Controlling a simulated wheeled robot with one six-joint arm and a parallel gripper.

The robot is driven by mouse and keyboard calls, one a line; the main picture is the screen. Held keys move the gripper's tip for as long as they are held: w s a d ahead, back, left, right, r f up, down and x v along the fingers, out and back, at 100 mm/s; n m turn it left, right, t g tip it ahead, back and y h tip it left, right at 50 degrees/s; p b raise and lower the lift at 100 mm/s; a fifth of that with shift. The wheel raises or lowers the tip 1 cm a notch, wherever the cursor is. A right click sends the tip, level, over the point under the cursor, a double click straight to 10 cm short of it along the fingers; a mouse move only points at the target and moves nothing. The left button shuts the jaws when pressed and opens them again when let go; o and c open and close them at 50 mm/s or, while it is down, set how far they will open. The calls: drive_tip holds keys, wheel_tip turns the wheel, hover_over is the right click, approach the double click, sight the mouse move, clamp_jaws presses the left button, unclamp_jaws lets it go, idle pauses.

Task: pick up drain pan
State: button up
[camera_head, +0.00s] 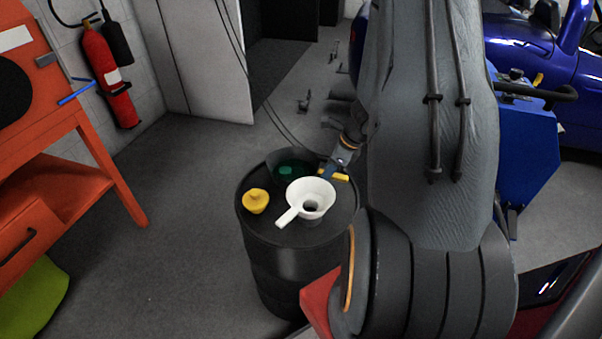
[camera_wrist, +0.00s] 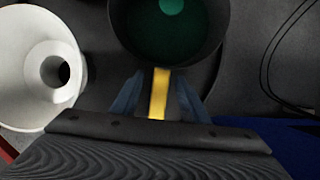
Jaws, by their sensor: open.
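The drain pan appears to be the dark round vessel (camera_head: 290,163) with a green inside, standing on top of a black drum. In the wrist view the pan (camera_wrist: 125,30) fills the top middle, cut by the frame edge. A yellow bar, seemingly its handle (camera_wrist: 159,92), runs from the pan's near rim toward my wrist. My gripper (camera_wrist: 159,95) is open, with one blue-grey finger on each side of the bar and a gap showing on both sides. In the head view my gripper (camera_head: 338,166) is at the pan's right side, partly hidden by my arm.
A white funnel (camera_head: 311,192) stands close to the pan on the black drum (camera_head: 285,255), left of my gripper in the wrist view (camera_wrist: 25,65). A yellow knobbed piece (camera_head: 255,201) sits at the drum's left. An orange bench (camera_head: 70,180) stands left; a blue machine (camera_head: 525,140) stands right.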

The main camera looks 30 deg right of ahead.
drive_tip(key=shift+c, duration=0.5)
clamp_jaws()
